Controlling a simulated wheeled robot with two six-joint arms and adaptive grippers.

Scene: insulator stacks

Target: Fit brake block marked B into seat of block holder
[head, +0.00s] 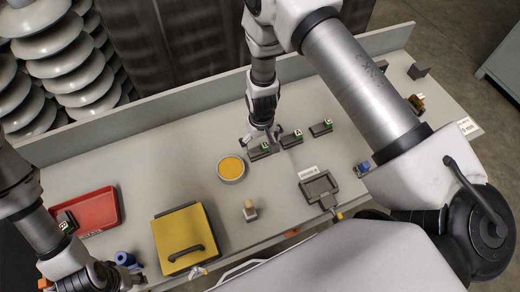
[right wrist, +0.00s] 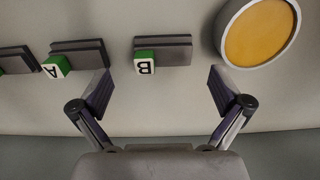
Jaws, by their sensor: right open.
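The brake block marked B (right wrist: 163,51) is a dark grey bar with a green and white lettered cube against it. It lies on the table beyond my open right fingertips (right wrist: 161,85), about centred between them, with nothing held. In the head view the right gripper (head: 266,136) is at the block (head: 261,153) and partly covers it. A block marked A (right wrist: 80,52) lies beside it. A dark grey holder-like tray (head: 320,187) with a white label stands at the front right; I take it for the block holder. My left gripper (head: 102,277) is at the front left, its jaws unclear.
A round orange-topped dish (head: 231,168) is close beside block B. A third block (head: 321,128) lies beyond A. A red tray (head: 101,208), yellow lidded box (head: 183,229) and small upright peg (head: 250,211) occupy the left and front. A low wall backs the table.

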